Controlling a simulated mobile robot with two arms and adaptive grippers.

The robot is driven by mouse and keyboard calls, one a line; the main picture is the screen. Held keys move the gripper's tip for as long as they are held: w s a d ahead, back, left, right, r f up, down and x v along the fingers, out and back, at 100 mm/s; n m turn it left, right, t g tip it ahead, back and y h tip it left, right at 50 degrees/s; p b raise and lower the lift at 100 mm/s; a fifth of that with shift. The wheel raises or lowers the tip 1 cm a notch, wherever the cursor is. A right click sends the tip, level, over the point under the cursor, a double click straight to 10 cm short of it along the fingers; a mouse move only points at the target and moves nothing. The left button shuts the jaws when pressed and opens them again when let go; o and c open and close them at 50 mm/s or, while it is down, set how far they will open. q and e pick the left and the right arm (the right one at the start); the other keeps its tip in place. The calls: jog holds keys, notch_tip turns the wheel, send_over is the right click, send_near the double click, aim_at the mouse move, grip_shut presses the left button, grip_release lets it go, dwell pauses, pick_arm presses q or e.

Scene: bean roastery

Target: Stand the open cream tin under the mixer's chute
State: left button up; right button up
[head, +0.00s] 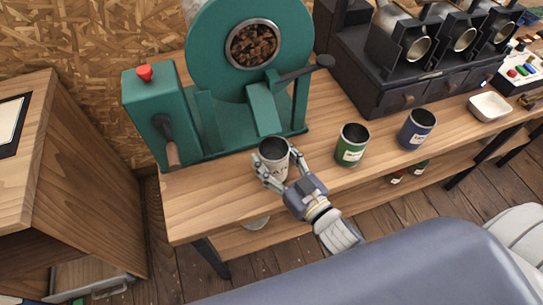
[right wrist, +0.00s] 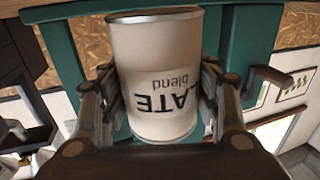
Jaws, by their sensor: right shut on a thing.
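The open cream tin (head: 273,159) stands upright at the front of the bench, just below the mouth of the green mixer's chute (head: 265,110). From the head view I cannot tell whether it rests on the wood. My right gripper (head: 274,174) is shut on the cream tin, with a finger on each side. In the right wrist view the cream tin (right wrist: 158,75) fills the middle, its dark lettering upside down, between the fingers. The green mixer (head: 215,85) has a round window showing brown beans. My left gripper is not in view.
An open green tin (head: 352,146) and an open blue tin (head: 416,129) stand to the right on the bench (head: 215,200). A black roaster (head: 400,60) is behind them. A white dish (head: 489,106) sits at far right. Bare wood lies left of the cream tin.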

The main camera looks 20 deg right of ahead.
jog(key=shift+w+a+f, duration=0.15)
jog(key=shift+w+f, duration=0.4)
jog(key=shift+f, duration=0.15)
jog(key=shift+s, duration=0.1)
jog(key=shift+f, duration=0.1)
jog(key=shift+f, duration=0.2)
jog(key=o, duration=1.1)
jog(key=shift+r, duration=0.1)
